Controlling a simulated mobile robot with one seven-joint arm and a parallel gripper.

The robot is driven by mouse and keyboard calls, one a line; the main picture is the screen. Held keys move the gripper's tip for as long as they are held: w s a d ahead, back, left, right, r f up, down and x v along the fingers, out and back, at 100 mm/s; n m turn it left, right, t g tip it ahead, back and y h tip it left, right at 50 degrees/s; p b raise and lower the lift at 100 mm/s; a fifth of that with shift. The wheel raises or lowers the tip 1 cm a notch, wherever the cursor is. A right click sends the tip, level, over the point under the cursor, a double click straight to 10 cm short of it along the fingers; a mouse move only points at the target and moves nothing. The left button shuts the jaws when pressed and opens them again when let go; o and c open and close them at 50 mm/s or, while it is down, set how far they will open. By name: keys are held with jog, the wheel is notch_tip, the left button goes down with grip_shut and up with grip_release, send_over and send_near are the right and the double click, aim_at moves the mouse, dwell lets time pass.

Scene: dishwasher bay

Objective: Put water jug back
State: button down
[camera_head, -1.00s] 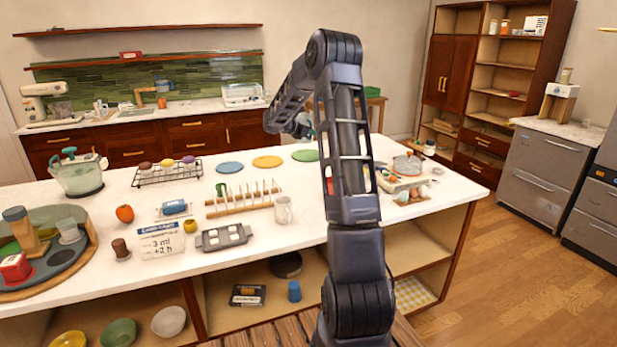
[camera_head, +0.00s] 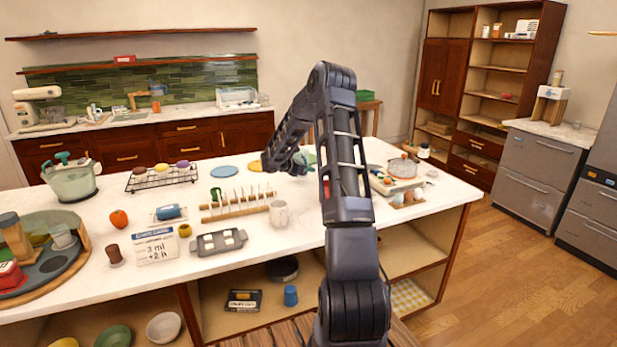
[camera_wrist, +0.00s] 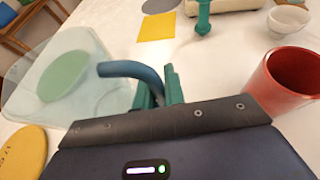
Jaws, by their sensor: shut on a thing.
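The water jug (camera_wrist: 105,105), a clear, pale container with a curved blue handle (camera_wrist: 130,70), fills the left of the wrist view. My gripper (camera_wrist: 160,92) has its green fingers shut on the handle. The jug looks to be over or on the white counter; I cannot tell whether it touches. A green disc shows through its clear wall. In the head view my gripper (camera_head: 296,162) is above the far part of the island counter (camera_head: 330,228), and the jug is mostly hidden by my arm.
A red cup (camera_wrist: 292,82) stands right of the gripper, with a white bowl (camera_wrist: 287,20) beyond. A yellow disc (camera_wrist: 20,152) lies at lower left, and a yellow square (camera_wrist: 156,26) lies ahead. A peg rack (camera_head: 236,207) and white mug (camera_head: 279,214) stand on the island.

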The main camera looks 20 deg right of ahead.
jog(key=shift+f, duration=1.7)
jog(key=shift+f, duration=0.1)
jog(key=c, duration=1.5)
grip_release()
